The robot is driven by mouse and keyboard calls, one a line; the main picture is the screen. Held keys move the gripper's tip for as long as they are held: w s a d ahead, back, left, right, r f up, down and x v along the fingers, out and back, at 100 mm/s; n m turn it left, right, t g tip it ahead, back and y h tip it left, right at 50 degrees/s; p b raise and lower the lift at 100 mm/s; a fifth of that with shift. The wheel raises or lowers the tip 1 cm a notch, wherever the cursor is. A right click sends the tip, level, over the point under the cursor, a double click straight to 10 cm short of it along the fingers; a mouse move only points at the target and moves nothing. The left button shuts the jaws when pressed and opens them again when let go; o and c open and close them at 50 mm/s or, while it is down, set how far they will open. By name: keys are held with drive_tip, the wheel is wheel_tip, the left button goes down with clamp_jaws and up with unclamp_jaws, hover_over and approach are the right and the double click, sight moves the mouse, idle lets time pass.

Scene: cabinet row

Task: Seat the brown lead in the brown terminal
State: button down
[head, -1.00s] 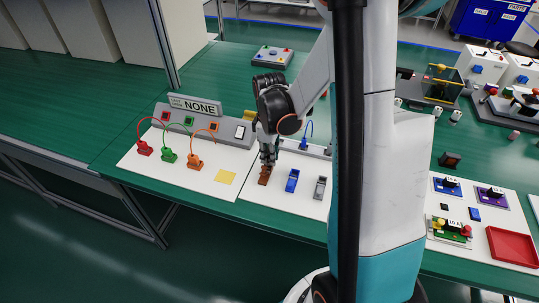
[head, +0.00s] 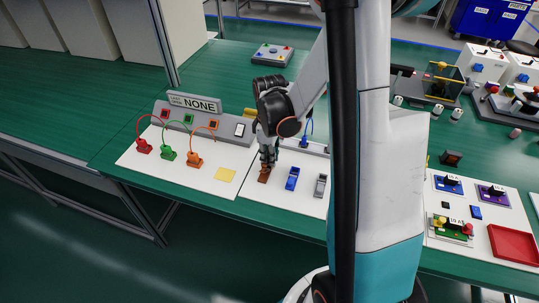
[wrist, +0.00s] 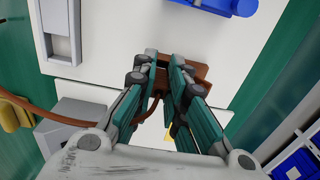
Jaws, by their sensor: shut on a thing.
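My gripper (head: 267,160) is low over the front of the white panel and shut. In the wrist view its two fingers (wrist: 166,62) point at the brown terminal (wrist: 201,74), which shows beside and beyond the tips. In the head view the brown terminal (head: 264,175) lies right under the fingers. The brown lead's cable (wrist: 28,105) curves from the left to between the fingers, where its held end is mostly hidden. I cannot tell whether that end touches or sits inside the terminal.
A blue terminal (head: 292,178) and a grey terminal (head: 321,186) stand to the right. A blue lead (head: 307,139) stands behind. To the left are red (head: 143,147), green (head: 168,153) and orange (head: 194,160) leads and a yellow pad (head: 225,175). A sign reads NONE (head: 199,104).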

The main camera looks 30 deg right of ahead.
drive_tip(key=shift+f, duration=0.5)
drive_tip(key=c, duration=1.5)
unclamp_jaws()
drive_tip(key=shift+c, duration=0.2)
drive_tip(key=shift+r, duration=0.15)
